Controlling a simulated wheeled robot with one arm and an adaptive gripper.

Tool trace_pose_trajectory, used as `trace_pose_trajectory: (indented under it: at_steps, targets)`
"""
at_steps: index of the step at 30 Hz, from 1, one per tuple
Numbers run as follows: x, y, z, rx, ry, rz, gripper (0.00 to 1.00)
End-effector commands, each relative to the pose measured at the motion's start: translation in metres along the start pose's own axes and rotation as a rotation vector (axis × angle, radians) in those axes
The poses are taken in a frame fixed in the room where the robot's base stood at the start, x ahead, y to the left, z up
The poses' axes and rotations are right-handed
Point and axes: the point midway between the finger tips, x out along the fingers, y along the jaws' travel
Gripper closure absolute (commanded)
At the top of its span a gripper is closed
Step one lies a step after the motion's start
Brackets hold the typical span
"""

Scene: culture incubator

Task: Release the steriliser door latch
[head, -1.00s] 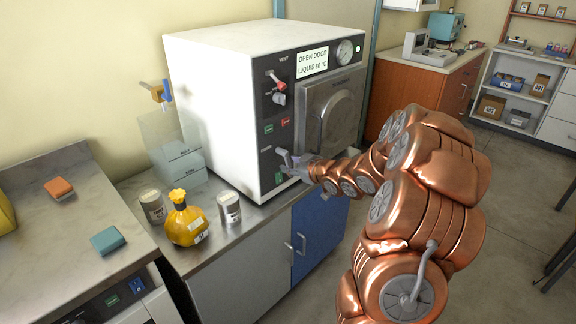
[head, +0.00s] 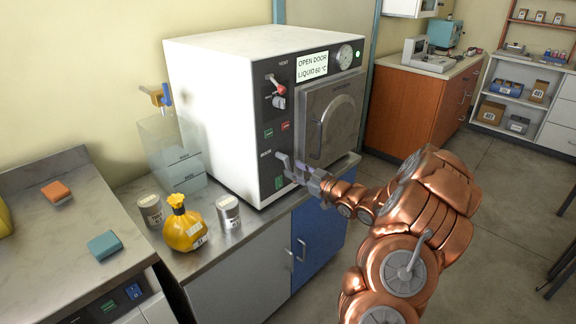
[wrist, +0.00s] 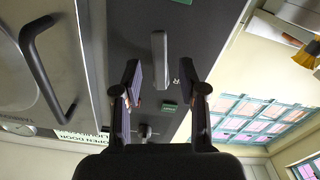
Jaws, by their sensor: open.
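The white steriliser (head: 215,110) stands on the counter with its grey door (head: 318,110) closed. Its dark control panel carries a grey lever (head: 282,160) low down, beside the door. In the wrist view this looks like the grey bar (wrist: 159,58) lying between the lines of my two fingers. My gripper (head: 300,172) is open at the panel, right by that lever. Its two fingers stand apart on either side of the bar in the wrist view (wrist: 161,78). I cannot tell whether they touch it. The door's curved handle (wrist: 40,65) is to the left there.
A red-tipped vent lever (head: 276,86) sits higher on the panel. The display (head: 312,63) reads "OPEN DOOR LIQUID 60 °C". A yellow bottle (head: 184,226) and two tins (head: 228,211) stand on the counter left of the steriliser. A clear container (head: 172,150) is behind them.

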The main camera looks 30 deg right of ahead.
Motion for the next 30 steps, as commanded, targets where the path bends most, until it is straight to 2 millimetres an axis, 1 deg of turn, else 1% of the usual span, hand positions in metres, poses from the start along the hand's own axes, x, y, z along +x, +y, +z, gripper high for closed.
trace_pose_trajectory:
  at_steps: [1, 6, 12, 16, 24, 25, 30]
  targets:
    - [0.006, -0.001, -0.001, -0.001, 0.0, -0.002, 0.58]
    - [0.024, 0.0, -0.001, -0.004, -0.002, -0.002, 0.58]
    - [0.036, 0.0, 0.0, -0.003, -0.002, 0.0, 0.58]
    - [0.04, 0.0, 0.0, -0.001, -0.003, 0.0, 0.58]
    - [0.04, 0.0, 0.001, -0.001, -0.003, 0.0, 0.58]
    - [0.04, 0.0, 0.0, -0.001, -0.003, 0.0, 0.59]
    - [0.04, 0.0, 0.0, -0.002, -0.003, 0.0, 0.77]
